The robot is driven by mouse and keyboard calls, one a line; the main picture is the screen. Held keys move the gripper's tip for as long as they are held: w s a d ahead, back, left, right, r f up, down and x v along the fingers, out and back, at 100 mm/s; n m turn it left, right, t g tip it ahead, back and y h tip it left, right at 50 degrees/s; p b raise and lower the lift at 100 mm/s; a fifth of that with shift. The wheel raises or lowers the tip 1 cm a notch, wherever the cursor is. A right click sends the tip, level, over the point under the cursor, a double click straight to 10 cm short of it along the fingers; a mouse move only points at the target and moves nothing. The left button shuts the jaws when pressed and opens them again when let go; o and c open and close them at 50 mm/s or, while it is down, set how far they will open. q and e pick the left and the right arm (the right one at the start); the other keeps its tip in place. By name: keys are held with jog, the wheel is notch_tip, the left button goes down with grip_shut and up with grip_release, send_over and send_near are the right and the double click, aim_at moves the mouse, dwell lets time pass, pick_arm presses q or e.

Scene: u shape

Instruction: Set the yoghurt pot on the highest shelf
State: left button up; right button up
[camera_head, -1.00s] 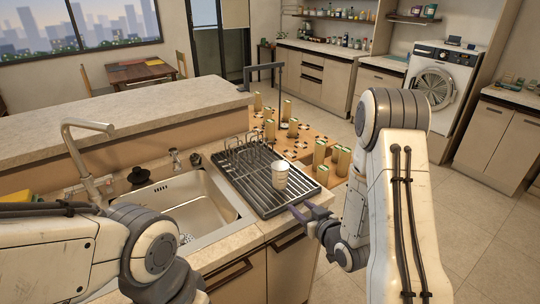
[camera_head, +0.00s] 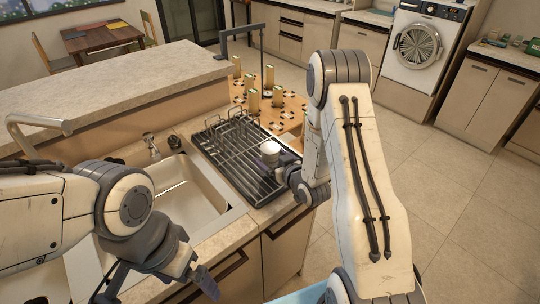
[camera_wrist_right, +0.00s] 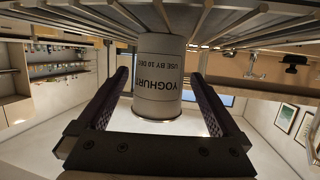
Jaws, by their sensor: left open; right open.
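The yoghurt pot (camera_head: 269,149) is a small white pot standing on the dark dish rack beside the sink. In the right wrist view the pot (camera_wrist_right: 160,80) carries black lettering reading YOGHURT and appears upside down. My right gripper (camera_head: 279,165) is at the pot, open, with one finger on each side of it. Gaps show between pot and fingers in the wrist view. My left gripper (camera_head: 155,287) is open and empty, low in front of the sink cabinet. Wall shelves with small items (camera_wrist_right: 62,72) show at the left of the wrist view; the head view does not show them.
The dish rack (camera_head: 225,160) has upright wire loops at its back. The sink (camera_head: 180,195) and tap (camera_head: 40,122) lie to its left. A raised counter ledge (camera_head: 110,95) runs behind. Several tan cylinders (camera_head: 253,99) stand on a patterned surface beyond. Open floor (camera_head: 450,180) lies to the right.

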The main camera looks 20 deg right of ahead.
jog(key=p+x, duration=0.1)
jog(key=x, duration=0.3)
jog(key=shift+c, duration=0.3)
jog(key=c, duration=1.5)
grip_shut()
jog(key=shift+r, duration=0.2)
